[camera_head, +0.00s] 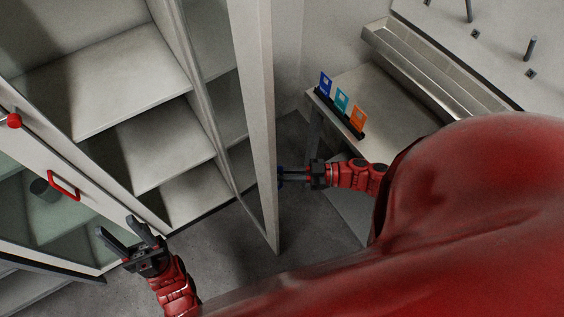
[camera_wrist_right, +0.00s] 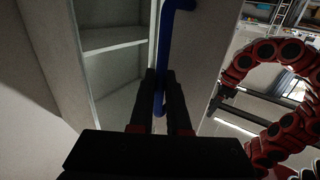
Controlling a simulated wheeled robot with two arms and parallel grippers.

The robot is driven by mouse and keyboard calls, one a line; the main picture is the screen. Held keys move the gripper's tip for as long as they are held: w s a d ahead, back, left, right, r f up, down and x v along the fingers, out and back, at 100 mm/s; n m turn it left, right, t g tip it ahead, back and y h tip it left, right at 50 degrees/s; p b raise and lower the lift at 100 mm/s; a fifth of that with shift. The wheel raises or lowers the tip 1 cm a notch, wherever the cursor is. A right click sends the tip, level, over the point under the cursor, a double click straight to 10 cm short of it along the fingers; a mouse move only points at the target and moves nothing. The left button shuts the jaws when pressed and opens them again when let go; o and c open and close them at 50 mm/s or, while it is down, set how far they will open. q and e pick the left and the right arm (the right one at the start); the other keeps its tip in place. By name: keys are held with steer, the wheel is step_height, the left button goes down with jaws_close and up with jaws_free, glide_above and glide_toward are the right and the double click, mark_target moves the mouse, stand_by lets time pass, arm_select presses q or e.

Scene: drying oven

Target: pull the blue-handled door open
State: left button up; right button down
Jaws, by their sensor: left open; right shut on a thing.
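The door (camera_head: 262,120) stands swung out from a cabinet with bare shelves, seen nearly edge-on in the head view. My left gripper (camera_head: 124,240) is open and empty, low at the left near the red-handled door.
The red-handled glass door (camera_head: 100,220) with its red handle (camera_head: 64,186) is at the left. Cabinet shelves (camera_head: 125,80) lie between the doors. A table (camera_head: 390,115) with a card holder (camera_head: 340,112) and a metal trough (camera_head: 430,70) is at the right. Grey floor (camera_head: 215,250) is clear below.

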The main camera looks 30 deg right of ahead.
steer(key=c, duration=0.9)
jaws_free()
steer(key=shift+d, duration=0.1)
steer(key=b+v, duration=0.3)
steer(key=v, duration=0.4)
steer(key=shift+s+d, duration=0.1)
steer(key=shift+d, duration=0.05)
